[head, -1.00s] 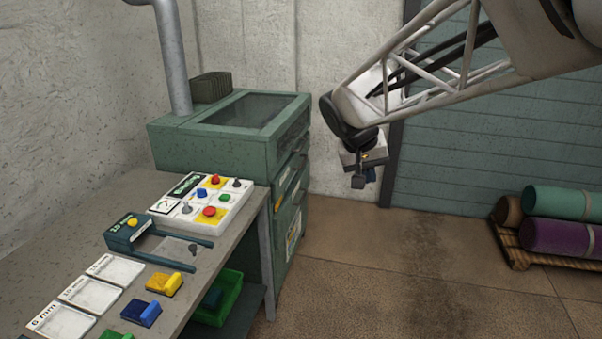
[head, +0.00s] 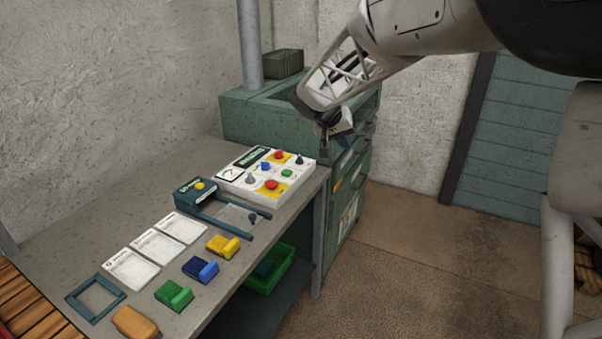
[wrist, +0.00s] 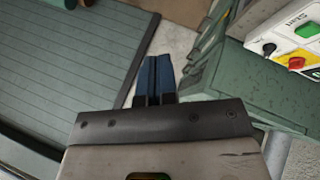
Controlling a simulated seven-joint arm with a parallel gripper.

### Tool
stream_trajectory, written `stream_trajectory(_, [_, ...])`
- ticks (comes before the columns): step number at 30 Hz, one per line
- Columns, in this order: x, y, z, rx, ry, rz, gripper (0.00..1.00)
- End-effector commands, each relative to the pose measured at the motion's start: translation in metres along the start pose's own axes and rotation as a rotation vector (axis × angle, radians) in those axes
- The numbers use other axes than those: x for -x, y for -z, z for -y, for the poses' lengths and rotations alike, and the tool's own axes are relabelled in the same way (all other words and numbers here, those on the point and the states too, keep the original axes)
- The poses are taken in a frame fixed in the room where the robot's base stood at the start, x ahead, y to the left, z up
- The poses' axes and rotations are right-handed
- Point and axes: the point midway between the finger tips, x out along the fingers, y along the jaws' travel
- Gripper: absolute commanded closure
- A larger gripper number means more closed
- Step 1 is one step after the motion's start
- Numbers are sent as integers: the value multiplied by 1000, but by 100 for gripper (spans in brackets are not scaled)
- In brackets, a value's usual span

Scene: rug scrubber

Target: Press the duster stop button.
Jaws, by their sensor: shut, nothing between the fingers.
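The white control panel (head: 233,187) stands on the bench. The wrist view shows the panel's corner at right, with a green button (wrist: 307,30) by a "Start" label, a red button (wrist: 296,63) and a dark knob (wrist: 268,48). My gripper (wrist: 153,62) is shut and empty, to the right of the panel and apart from it (head: 346,141).
The green machine (head: 235,118) stands behind the panel. A green bin (head: 270,275) sits below.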

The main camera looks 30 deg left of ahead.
Motion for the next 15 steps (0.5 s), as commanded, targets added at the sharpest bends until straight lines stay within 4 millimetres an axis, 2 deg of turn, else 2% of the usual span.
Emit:
stream_trajectory(1, [-1, 6, 18, 10, -2, -10, 100])
stream_trajectory(15, [1, 48, 158, 57, -28, -127, 100])
